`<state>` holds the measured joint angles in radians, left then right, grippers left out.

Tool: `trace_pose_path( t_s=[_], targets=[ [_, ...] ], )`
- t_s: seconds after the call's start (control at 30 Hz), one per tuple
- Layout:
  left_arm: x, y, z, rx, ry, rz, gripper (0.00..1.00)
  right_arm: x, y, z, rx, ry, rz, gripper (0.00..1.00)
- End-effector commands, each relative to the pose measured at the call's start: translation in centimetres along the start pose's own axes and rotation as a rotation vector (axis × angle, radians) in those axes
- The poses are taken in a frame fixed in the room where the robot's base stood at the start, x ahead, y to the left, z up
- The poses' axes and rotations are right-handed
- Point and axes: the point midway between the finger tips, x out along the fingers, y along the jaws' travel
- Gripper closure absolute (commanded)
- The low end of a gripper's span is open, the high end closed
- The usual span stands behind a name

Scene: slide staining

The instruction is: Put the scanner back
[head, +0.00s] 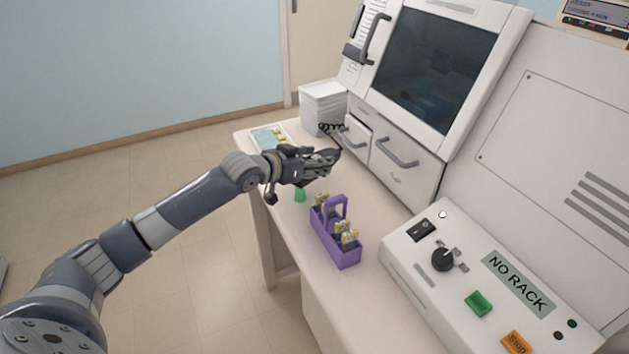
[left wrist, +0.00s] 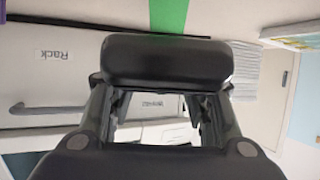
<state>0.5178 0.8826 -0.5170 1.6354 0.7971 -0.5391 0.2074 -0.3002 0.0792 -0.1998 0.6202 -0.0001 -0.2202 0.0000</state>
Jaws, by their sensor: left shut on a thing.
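My left gripper (head: 322,163) is above the bench in the head view, in front of the drawers. It is shut on a dark object that looks like the scanner (left wrist: 168,60). In the left wrist view this dark rounded block lies across the fingers (left wrist: 155,122). In the head view the scanner is hard to tell from the dark fingers. A black coiled cord (head: 329,128) shows just behind the gripper. A green patch (head: 300,195) is on the bench below the gripper; it shows as a green strip in the left wrist view (left wrist: 168,14). My right gripper is not in view.
A purple rack (head: 323,237) with several yellow-topped items stands on the bench nearer me. A white bin (head: 322,110) and a tray (head: 254,139) are at the far end. The white machine (head: 440,60) with drawers (head: 400,165) and a control panel (head: 450,285) borders the right.

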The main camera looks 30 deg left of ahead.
Motion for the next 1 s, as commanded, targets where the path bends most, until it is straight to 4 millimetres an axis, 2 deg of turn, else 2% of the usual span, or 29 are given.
trace_pose_path(
  t_s=[0.4,0.83,0.87,0.93,1.0],
  targets=[
    [1.9,0.0,4.5,-0.001,0.001,0.000,0.83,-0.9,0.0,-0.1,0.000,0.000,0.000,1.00],
    [2.3,0.0,5.3,0.001,0.004,0.000,0.83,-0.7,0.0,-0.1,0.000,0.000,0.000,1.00],
    [2.3,0.0,5.4,0.001,0.002,0.000,0.52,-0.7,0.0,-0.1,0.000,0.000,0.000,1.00],
    [2.2,0.0,5.4,0.001,0.002,0.000,0.36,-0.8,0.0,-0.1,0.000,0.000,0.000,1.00],
    [2.2,0.0,5.4,0.001,0.002,0.000,0.34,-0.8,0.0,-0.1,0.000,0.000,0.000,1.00]
  ],
)
